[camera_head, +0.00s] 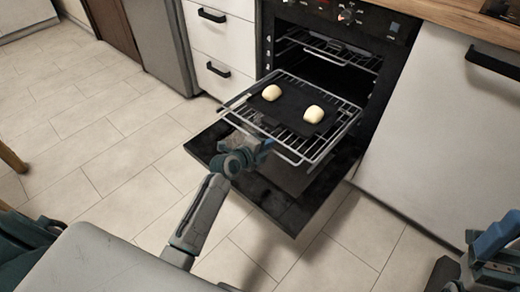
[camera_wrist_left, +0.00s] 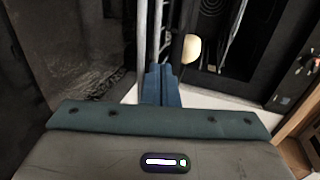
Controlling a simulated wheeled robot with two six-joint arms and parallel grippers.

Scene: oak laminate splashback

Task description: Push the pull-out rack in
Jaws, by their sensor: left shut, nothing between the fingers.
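The pull-out wire rack (camera_head: 322,145) sticks out of the open oven (camera_head: 328,60) above its lowered door. A dark tray (camera_head: 291,108) lies on it with two pale buns, the left one (camera_head: 271,93) and the right one (camera_head: 314,114). My left gripper (camera_head: 267,147) is at the rack's front edge. In the left wrist view its blue fingers (camera_wrist_left: 161,82) are shut with nothing between them, close to the rack's bars (camera_wrist_left: 150,40); I cannot tell whether they touch. My right gripper (camera_head: 492,245) is at the lower right, away from the rack, its jaw opening unclear.
The oven door (camera_head: 318,208) hangs open below the rack. White drawers (camera_head: 222,62) stand left of the oven and a white cabinet (camera_head: 430,130) stands right of it. The tiled floor (camera_head: 110,150) at the left is clear. A wooden counter (camera_head: 470,25) runs above.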

